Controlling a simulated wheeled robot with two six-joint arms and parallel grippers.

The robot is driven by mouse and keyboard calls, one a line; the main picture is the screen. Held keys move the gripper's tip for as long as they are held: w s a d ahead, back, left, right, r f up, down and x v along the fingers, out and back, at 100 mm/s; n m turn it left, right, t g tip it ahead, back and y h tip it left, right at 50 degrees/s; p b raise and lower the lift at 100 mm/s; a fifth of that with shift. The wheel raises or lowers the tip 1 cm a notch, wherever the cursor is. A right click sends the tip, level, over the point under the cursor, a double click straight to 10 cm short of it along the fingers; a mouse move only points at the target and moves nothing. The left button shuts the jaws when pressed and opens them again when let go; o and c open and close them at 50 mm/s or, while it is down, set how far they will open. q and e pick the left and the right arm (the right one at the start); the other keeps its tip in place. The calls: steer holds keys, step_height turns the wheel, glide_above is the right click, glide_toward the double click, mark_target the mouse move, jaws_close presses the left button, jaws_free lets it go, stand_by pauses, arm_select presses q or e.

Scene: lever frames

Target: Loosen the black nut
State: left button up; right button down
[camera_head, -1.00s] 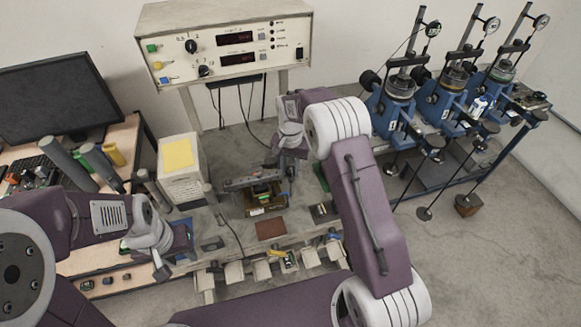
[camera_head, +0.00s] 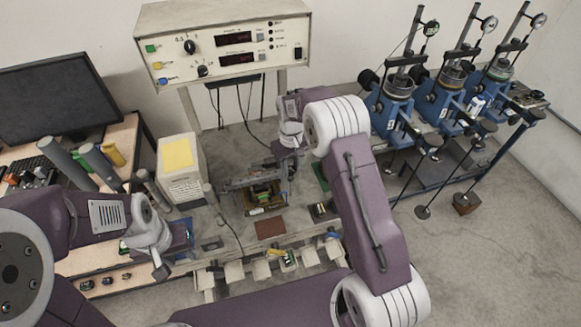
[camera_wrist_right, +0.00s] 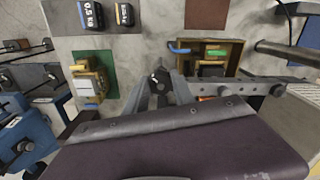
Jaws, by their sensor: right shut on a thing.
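The black nut (camera_wrist_right: 160,76) shows in the right wrist view, between the tips of my right gripper (camera_wrist_right: 160,84). The gripper's two grey fingers are closed around it. A grey metal lever bar (camera_wrist_right: 258,86) with holes runs to the right from beside the nut. In the head view the bar (camera_head: 252,181) lies beside my right gripper (camera_head: 288,172) on the bench, and the nut is too small and covered to make out. My left gripper (camera_head: 160,266) hangs at the bench's left front, away from the nut. Its finger opening is unclear.
A wooden-framed device (camera_wrist_right: 205,58) with a green label stands by the bar. A second device on a green mat (camera_wrist_right: 110,78) and black weights (camera_wrist_right: 105,14) are nearby. A white box (camera_head: 181,184) stands left on the bench. Blue test stands (camera_head: 395,105) are at the right.

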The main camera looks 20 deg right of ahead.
mark_target(291, 170)
steer(key=shift+w+r+n, duration=0.15)
steer(key=shift+r+n, duration=0.05)
steer(key=shift+n, duration=0.1)
stand_by(0.4)
steer(key=c, duration=1.1)
jaws_free()
steer(key=shift+o, duration=0.2)
steer(key=shift+s, duration=0.2)
steer(key=shift+w+r+b, duration=0.1)
steer(key=shift+r+b, duration=0.25)
steer(key=shift+r, duration=0.05)
step_height(291, 170, up, 8)
steer(key=b, duration=0.1)
steer(key=shift+b, duration=0.35)
